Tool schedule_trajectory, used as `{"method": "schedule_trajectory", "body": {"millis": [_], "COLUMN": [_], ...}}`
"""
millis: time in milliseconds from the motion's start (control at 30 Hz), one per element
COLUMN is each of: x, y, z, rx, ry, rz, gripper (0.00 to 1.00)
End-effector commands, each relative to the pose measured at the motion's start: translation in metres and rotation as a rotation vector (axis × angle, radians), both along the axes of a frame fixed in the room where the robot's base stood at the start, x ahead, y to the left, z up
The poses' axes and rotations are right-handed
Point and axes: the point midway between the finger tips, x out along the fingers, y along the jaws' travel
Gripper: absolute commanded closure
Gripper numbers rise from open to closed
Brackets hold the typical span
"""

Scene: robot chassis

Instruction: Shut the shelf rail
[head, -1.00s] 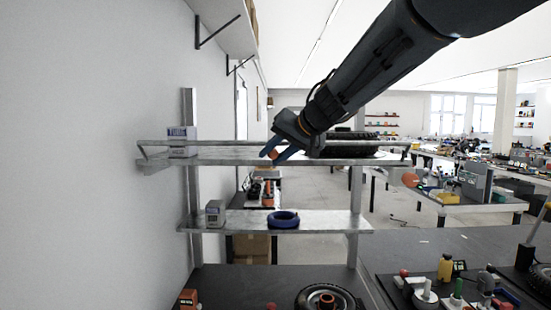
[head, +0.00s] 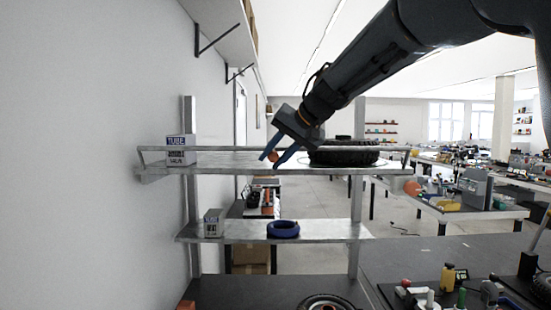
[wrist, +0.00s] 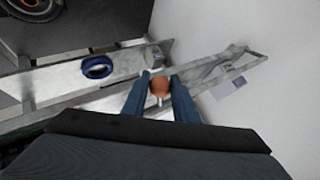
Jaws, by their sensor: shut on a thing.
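The shelf rail (head: 222,149) is a thin metal bar along the front of the upper metal shelf (head: 225,165). It also shows in the wrist view (wrist: 222,70), running off to the right. A small orange-red round knob (head: 273,157) sits near the middle of the shelf's front. My gripper (head: 273,161) has its blue fingers on either side of this knob and is shut on it. In the wrist view the knob (wrist: 160,86) lies between the two fingertips. The knob's joint with the rail is hidden by my fingers and too small to make out.
On the upper shelf, a labelled box (head: 181,151) stands at the left and a black tyre (head: 344,152) lies right of my gripper. A lower shelf holds a small box (head: 213,223) and a blue ring (head: 284,229). A white wall borders the left.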

Motion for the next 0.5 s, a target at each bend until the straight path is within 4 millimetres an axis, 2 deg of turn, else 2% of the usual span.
{"method": "schedule_trajectory", "body": {"millis": [133, 167, 267, 500], "x": [0.0005, 0.0005, 0.0005, 0.0005], "y": [0.0001, 0.0, -0.0002, -0.0009], "z": [0.0018, 0.0018, 0.0014, 0.0005], "rx": [0.002, 0.001, 0.001, 0.0], "ry": [-0.004, -0.004, -0.004, -0.002], "rz": [-0.001, -0.001, -0.001, -0.001], "gripper": [1.0, 0.71, 0.56, 0.56]}}
